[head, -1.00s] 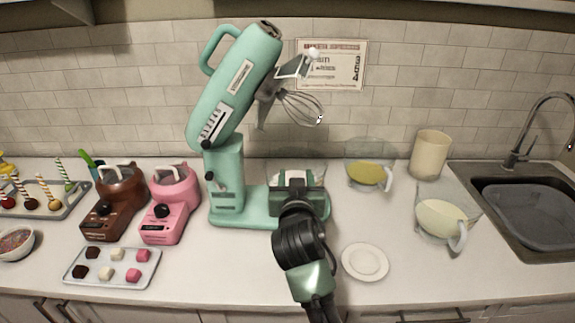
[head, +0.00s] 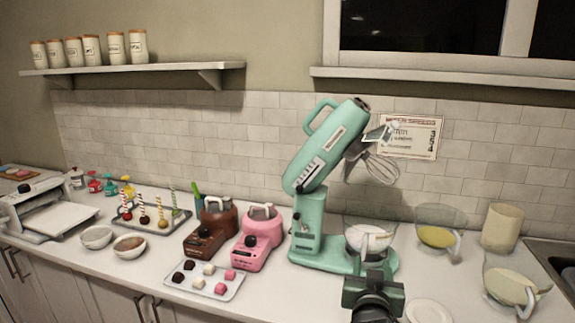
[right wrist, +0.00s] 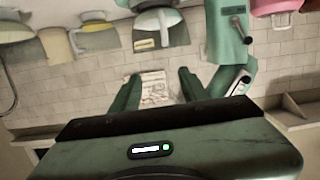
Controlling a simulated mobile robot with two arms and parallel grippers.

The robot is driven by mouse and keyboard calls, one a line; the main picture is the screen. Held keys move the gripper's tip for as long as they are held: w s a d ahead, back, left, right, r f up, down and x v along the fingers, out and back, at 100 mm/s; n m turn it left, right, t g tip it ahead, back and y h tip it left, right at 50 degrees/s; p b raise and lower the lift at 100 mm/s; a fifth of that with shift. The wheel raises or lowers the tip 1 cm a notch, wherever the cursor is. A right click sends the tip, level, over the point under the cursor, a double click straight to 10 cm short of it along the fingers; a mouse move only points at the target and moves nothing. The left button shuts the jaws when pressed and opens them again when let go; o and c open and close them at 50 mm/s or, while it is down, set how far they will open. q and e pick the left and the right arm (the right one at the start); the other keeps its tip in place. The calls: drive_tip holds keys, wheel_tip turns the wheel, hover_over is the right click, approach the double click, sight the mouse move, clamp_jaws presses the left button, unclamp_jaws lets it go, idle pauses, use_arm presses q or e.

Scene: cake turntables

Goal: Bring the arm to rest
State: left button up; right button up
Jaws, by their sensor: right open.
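My right gripper (head: 373,288) is at the bottom of the head view, in front of the teal stand mixer (head: 308,225). In the right wrist view its two green fingers stand apart with nothing between them (right wrist: 158,84); that picture is upside down. The mixer's head is tilted up with a whisk (head: 381,168) on it. A clear bowl (head: 350,222) with white contents sits on the mixer base, and my gripper partly covers the base. My left gripper is not in view.
Pink (head: 258,240) and brown (head: 211,232) small machines stand left of the mixer, behind a tray of sweets (head: 233,286). A white plate (head: 429,312) lies right of my gripper. Jugs (head: 440,232) and a beige canister (head: 502,228) stand further right.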

drive_tip(key=s+d+f+n+g+y, duration=0.25)
drive_tip(key=s+f+g, duration=0.35)
drive_tip(key=s+f, duration=1.15)
drive_tip(key=s+f+n+g+y, duration=0.1)
drive_tip(key=s+f+g, duration=0.25)
drive_tip(key=s, duration=0.55)
drive_tip(key=s+f+n+g+y, duration=0.15)
drive_tip(key=s+f, duration=0.25)
drive_tip(key=s, duration=0.4)
wheel_tip(320, 180, down, 26)
drive_tip(key=s+g, duration=0.2)
drive_tip(key=s+d+f+g, duration=0.1)
drive_tip(key=s+d+f, duration=0.1)
drive_tip(key=s+f, duration=1.4)
drive_tip(key=shift+s+d+f+n+h, duration=0.3)
drive_tip(key=shift+s+f, duration=0.1)
drive_tip(key=shift+s, duration=0.15)
